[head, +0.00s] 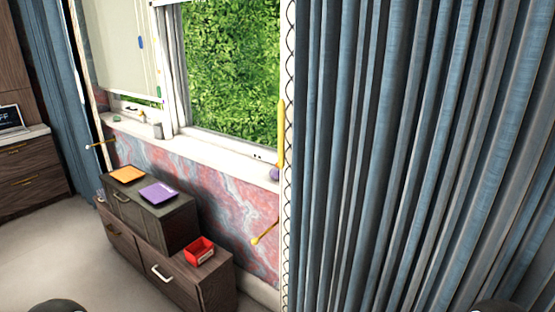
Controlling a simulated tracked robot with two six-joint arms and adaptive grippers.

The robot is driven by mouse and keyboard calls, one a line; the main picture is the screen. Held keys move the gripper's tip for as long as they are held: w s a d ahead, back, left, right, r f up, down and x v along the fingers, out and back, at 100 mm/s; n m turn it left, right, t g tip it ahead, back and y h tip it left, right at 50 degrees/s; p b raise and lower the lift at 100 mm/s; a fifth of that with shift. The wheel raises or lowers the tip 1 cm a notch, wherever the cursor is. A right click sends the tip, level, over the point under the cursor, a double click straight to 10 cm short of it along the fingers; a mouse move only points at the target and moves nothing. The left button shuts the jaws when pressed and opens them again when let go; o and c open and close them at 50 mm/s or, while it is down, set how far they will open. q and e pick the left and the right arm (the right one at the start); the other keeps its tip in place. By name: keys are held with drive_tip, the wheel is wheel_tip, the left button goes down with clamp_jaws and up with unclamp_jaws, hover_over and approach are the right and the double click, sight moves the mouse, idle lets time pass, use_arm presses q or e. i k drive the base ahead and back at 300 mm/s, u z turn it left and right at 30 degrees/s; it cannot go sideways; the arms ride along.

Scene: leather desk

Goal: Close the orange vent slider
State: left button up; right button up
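I cannot make out a clear orange vent slider. A small orange-yellow item (142,117) shows at the foot of the left window, too small to tell what it is. The window frame (172,75) stands above a white sill, with a pale blind (118,45) over its left part. A small blue piece sits on the blind's right edge. Neither gripper is in view; only dark rounded shapes, perhaps parts of my arms, show at the bottom edge.
Large blue curtains (420,160) fill the right. A yellow upright bar (281,130) stands beside the curtain. Floor (55,255) is clear at left.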

sight(264, 158)
drive_tip(key=z, duration=0.2)
drive_tip(key=i, duration=0.65)
drive_tip(key=u, duration=2)
drive_tip(key=i, duration=2.55)
drive_tip(key=z, duration=1.75)
